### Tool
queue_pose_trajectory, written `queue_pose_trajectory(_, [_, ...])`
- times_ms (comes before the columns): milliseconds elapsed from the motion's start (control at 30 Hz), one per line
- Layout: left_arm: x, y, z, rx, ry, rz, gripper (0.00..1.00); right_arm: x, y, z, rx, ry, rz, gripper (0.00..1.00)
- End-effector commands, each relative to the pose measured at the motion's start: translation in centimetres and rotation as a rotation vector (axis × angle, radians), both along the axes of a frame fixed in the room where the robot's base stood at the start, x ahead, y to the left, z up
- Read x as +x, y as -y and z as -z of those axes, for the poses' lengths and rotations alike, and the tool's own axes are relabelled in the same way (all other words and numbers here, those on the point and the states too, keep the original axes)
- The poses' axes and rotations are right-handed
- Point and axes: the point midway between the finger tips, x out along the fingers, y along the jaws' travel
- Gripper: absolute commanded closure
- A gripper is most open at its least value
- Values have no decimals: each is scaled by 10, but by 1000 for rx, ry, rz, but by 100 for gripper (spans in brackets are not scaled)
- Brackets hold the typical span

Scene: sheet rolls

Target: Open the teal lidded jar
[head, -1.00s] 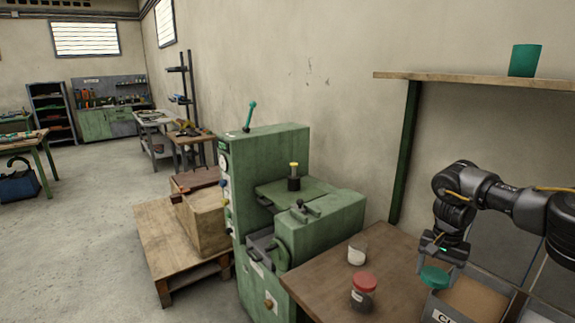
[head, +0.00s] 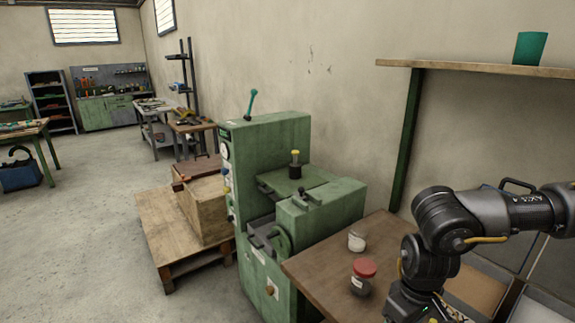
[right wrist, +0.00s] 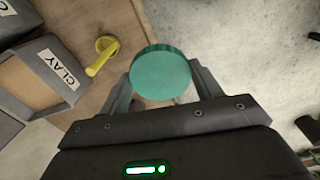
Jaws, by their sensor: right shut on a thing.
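The round teal lid (right wrist: 160,73) shows from above in the right wrist view, between the two fingers of my right gripper (right wrist: 161,80). The gripper is shut on it. The lid hides what is beneath, so I cannot tell whether the jar body is attached. In the head view my right forearm reaches down at the lower right, and the lid and fingertips are out of sight. My left gripper is not in view.
A red-lidded jar (head: 363,277) and a small whitish jar (head: 357,241) stand on the brown table (head: 325,265). In the wrist view, boxes marked CLAY (right wrist: 36,72) and a yellow object (right wrist: 103,55) lie left of the lid. Floor shows past the table edge.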

Motion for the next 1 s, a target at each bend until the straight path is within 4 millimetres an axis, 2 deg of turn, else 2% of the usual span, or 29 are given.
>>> queue_pose_trajectory(133, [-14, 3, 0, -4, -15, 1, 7, 1, 0, -1, 0, 0, 2, 77])
queue_pose_trajectory(433, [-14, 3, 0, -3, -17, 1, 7, 1, 0, -1, 0, 0, 2, 77])
queue_pose_trajectory(567, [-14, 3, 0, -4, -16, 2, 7, 1, -9, -6, 1, 0, -37, 77])
queue_pose_trajectory(667, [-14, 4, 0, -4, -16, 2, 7, 1, -26, -14, 0, 1, -114, 77])
queue_pose_trajectory(1000, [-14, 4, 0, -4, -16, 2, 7, 1, -109, -54, -1, 1, -493, 77])
